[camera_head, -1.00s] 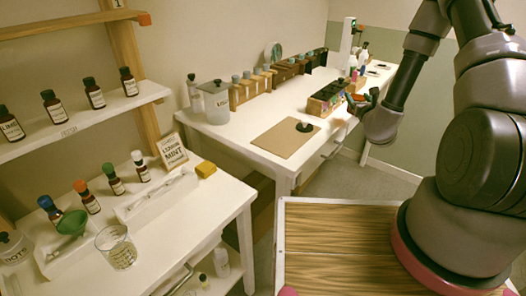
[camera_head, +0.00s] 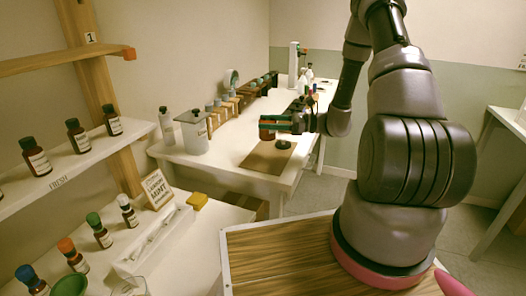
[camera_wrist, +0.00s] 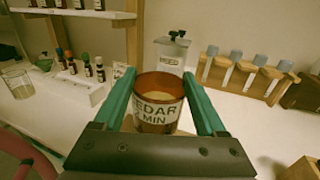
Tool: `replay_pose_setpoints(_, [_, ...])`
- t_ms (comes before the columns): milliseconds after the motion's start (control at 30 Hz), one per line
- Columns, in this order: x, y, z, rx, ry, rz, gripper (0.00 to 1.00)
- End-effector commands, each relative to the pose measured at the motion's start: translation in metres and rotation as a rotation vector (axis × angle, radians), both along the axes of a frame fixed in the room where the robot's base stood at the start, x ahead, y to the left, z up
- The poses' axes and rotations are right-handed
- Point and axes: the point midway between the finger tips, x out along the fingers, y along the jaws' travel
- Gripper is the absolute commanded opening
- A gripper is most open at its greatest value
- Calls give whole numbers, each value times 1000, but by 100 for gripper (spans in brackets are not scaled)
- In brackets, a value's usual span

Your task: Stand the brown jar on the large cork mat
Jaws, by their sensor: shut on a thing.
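The brown jar (camera_wrist: 158,84), with a white label reading "CEDAR" and "MIN", is open at the top and held upright between the teal fingers of my gripper (camera_wrist: 162,78). In the head view the jar (camera_head: 266,130) is small, at the left end of my gripper (camera_head: 281,124). It appears above the far part of the large cork mat (camera_head: 262,164); its exact height is hard to tell. The mat lies flat on the white table near its front edge. A dark round piece (camera_head: 284,144) sits on the mat's far right part.
A lidded grey canister (camera_head: 193,133) and a wooden rack of bottles (camera_head: 222,113) stand left of and behind the mat. Bottles in a dark holder (camera_head: 298,104) stand behind my gripper. The mat's near part is clear.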

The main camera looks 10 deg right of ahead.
Motion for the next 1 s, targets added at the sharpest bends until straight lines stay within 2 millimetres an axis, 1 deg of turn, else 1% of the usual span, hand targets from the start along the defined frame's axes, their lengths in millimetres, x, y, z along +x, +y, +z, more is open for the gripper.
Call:
replay_pose_setpoints(33, [0, 0, -11, 3, 6, 0, 2])
replay_pose_setpoints(100, [0, 1, -23, 2, 4, -1, 2])
replay_pose_setpoints(200, [0, 0, -34, 2, 2, -1, 2])
replay_pose_setpoints(367, [0, 1, -45, 2, 2, -2, 2])
replay_pose_setpoints(500, [0, 1, -67, 2, 4, -2, 2])
replay_pose_setpoints(600, [0, 1, -78, 1, 1, -2, 2])
replay_pose_setpoints(967, [0, 0, -81, 1, 1, -3, 2])
replay_pose_setpoints(1000, [0, 0, -82, 1, 0, -3, 77])
